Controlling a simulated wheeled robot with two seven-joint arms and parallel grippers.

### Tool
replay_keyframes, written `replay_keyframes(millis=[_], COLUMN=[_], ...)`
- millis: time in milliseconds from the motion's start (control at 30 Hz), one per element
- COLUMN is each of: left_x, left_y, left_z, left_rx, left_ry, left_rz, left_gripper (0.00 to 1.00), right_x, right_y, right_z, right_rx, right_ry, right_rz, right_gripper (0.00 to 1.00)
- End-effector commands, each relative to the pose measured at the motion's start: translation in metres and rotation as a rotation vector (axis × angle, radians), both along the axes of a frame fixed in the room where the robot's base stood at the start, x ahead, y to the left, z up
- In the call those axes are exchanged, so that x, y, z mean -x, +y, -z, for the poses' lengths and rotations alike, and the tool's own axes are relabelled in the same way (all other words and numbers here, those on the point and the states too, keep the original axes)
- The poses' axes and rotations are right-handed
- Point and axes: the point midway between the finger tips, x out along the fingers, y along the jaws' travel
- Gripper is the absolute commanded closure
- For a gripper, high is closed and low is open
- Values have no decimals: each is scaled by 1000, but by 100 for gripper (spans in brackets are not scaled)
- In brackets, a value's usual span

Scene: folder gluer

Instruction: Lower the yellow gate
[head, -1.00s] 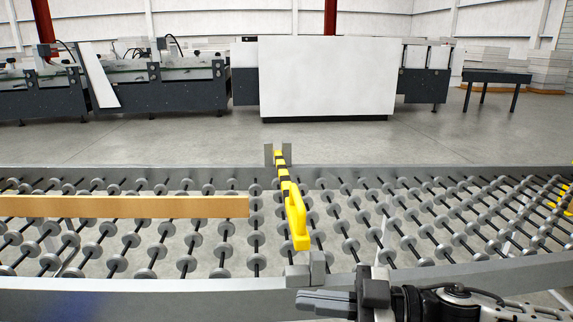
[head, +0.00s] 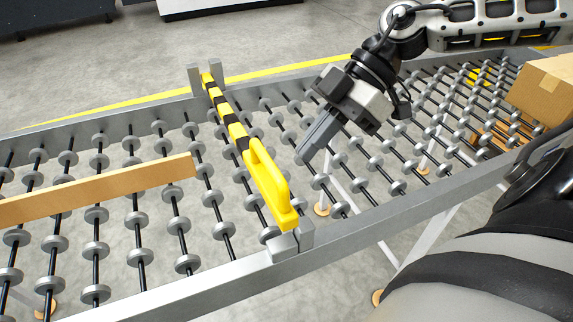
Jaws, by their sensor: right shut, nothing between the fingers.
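The yellow gate (head: 234,128) with black bands spans the roller conveyor from rail to rail in the head view. Its near end carries a yellow loop handle (head: 272,178) and sits at a grey bracket (head: 291,240) on the near rail. Its far end sits between grey posts (head: 208,76) on the far rail. My right gripper (head: 304,157) is shut and empty, above the rollers just right of the handle and apart from it, fingers pointing down and left. My left gripper is not in view.
A long tan board (head: 100,190) lies over the rollers left of the gate. A cardboard box (head: 545,90) sits on the conveyor at the far right. Conveyor rails (head: 190,290) run along both sides. Rollers between gate and box are mostly clear.

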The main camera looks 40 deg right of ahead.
Motion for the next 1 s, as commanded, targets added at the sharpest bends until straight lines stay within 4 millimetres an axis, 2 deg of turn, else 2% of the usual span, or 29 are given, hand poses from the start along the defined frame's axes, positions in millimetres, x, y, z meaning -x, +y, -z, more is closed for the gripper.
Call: replay_keyframes(millis=[100,300,533,900,1000], left_x=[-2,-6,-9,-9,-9], left_y=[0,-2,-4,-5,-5], left_z=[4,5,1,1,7], left_rx=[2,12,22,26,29], left_ry=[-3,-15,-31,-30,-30], left_rz=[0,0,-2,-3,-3], left_gripper=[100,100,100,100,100], right_x=[-1,-4,-5,-6,-5], right_y=[18,31,39,40,40], right_z=[20,35,40,40,47], right_rx=[-5,0,-2,-3,-3], right_ry=[5,3,0,-1,-1], right_rz=[-4,0,1,1,2], right_gripper=[100,100,100,100,100])
